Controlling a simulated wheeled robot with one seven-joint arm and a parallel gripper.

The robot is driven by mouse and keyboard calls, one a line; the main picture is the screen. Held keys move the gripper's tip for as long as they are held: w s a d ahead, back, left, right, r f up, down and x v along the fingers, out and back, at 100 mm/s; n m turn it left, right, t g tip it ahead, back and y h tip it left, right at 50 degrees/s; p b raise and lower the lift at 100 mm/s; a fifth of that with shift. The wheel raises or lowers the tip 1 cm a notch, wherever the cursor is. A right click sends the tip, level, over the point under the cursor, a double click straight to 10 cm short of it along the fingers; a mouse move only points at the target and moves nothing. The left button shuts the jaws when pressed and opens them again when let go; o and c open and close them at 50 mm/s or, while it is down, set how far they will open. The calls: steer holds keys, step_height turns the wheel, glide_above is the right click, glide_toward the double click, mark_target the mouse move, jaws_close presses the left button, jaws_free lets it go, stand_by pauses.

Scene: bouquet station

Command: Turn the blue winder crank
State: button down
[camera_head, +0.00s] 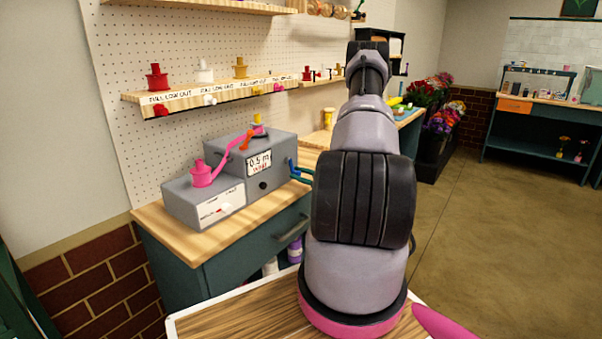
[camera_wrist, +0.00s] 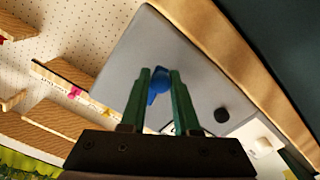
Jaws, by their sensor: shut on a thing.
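The blue winder crank (camera_head: 292,165) is on the right side of the taller grey winder box (camera_head: 284,151). In the wrist view the blue crank (camera_wrist: 158,84) shows between the two green fingers of my gripper (camera_wrist: 160,75). The fingers are closed around its blue knob, in front of the grey box face (camera_wrist: 150,45). In the head view my arm hides most of the gripper. The box carries a label (camera_head: 259,163) reading 0.5 m and a black knob (camera_head: 263,185). A pink ribbon (camera_head: 227,155) runs from a pink spool (camera_head: 202,174) up to an orange guide (camera_head: 245,143).
A shelf (camera_head: 200,97) with coloured spools and knobs hangs above the winder. The wooden counter (camera_head: 165,221) has a narrow bare strip in front of the boxes. Flowers (camera_head: 443,119) stand at the back right. Open floor (camera_head: 480,230) lies to the right.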

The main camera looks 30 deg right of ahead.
steer(key=m, duration=0.1)
steer(key=a+m, duration=0.1)
steer(key=m, duration=0.2)
steer(key=shift+s+a+f, duration=0.1)
steer(key=shift+s+a, duration=0.3)
steer(key=shift+s+a+r+m, duration=0.15)
steer(key=shift+a+m, duration=0.15)
steer(key=shift+m, duration=0.65)
steer(key=shift+s+a+r+m, duration=0.1)
steer(key=shift+a+m, duration=0.2)
steer(key=shift+m, duration=0.65)
steer(key=c, duration=0.7)
jaws_free()
steer(key=v, duration=1)
steer(key=shift+s+d, duration=0.15)
steer(key=shift+s, duration=0.2)
